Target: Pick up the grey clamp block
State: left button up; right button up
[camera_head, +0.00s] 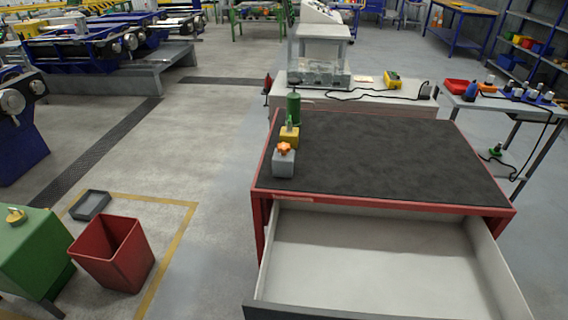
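The grey clamp block (284,164) stands on the dark top of the red-edged table (390,150), near its left edge. An orange star-shaped knob (284,148) sits on top of it. A yellow block (289,137) with a small upright handle stands just behind it, and a green cylinder (293,108) stands behind that. The three are in a row along the left edge, close together. Neither of my grippers is in the head view.
The table's drawer (380,260) is pulled open toward me and looks empty. The rest of the tabletop is clear. A red bin (112,254), a grey tray (90,205) and a green box (32,255) are on the left. A bench (390,108) stands behind.

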aim_at(283, 166)
jog(key=k, duration=0.5)
jog(key=u, duration=1.2)
jog(key=i, duration=0.7)
jog(key=z, duration=0.95)
